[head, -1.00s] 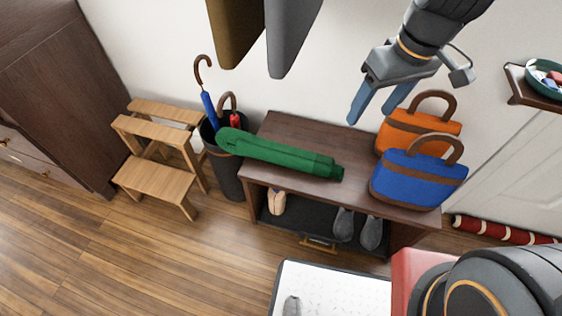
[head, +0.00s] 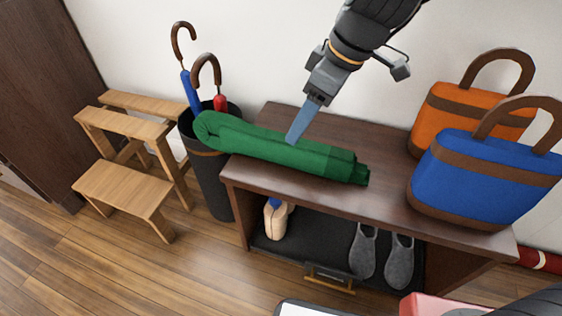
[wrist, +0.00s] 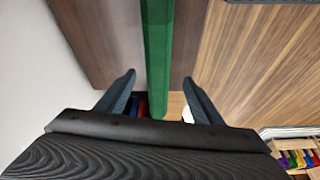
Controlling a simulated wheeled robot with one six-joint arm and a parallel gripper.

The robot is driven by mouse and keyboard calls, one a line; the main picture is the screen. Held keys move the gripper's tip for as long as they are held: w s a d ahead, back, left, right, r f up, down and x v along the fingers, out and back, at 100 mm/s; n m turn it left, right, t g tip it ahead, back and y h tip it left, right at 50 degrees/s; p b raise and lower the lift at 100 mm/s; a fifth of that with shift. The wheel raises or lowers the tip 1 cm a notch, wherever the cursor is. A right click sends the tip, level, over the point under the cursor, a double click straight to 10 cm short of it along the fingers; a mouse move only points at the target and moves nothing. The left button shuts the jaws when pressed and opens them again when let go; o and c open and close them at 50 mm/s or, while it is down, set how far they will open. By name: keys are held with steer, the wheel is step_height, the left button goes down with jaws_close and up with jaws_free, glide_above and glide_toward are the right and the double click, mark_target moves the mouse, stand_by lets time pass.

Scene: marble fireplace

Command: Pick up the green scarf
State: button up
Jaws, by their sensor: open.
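The green scarf (head: 280,151) lies folded in a long strip on top of the dark wooden bench. Its left end reaches past the bench edge to the umbrella stand. My gripper (head: 296,135) is above the scarf's middle, pointing down, and in the head view only one finger shows clearly. In the wrist view my gripper (wrist: 161,90) is open, with one finger on each side of the scarf (wrist: 158,50). I cannot tell how far the fingertips are above it.
A blue bag (head: 480,180) and an orange bag (head: 465,118) stand on the right of the bench (head: 390,195). The umbrella stand (head: 212,180) with umbrellas touches or nearly touches the bench's left end. A wooden step stool (head: 125,190) is further left. Grey slippers (head: 382,255) sit below.

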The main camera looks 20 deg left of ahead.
mark_target(282, 141)
steer(key=shift+n, duration=0.8)
steer(key=a+f+b, duration=0.2)
steer(key=f+b, duration=0.1)
steer(key=shift+w+a+f, duration=0.25)
steer(key=shift+a+f, duration=0.1)
steer(key=shift+a, duration=0.05)
steer(key=shift+a+b+x, duration=0.15)
steer(key=shift+b+x, duration=1)
steer(key=shift+x, duration=0.8)
steer(key=shift+a+b+x, duration=0.1)
steer(key=shift+b+x, duration=1.05)
steer(key=shift+x, duration=0.8)
steer(key=shift+w+r+y, duration=0.15)
steer(key=shift+r+y, duration=0.05)
steer(key=shift+y, duration=0.1)
steer(key=c, duration=1.2)
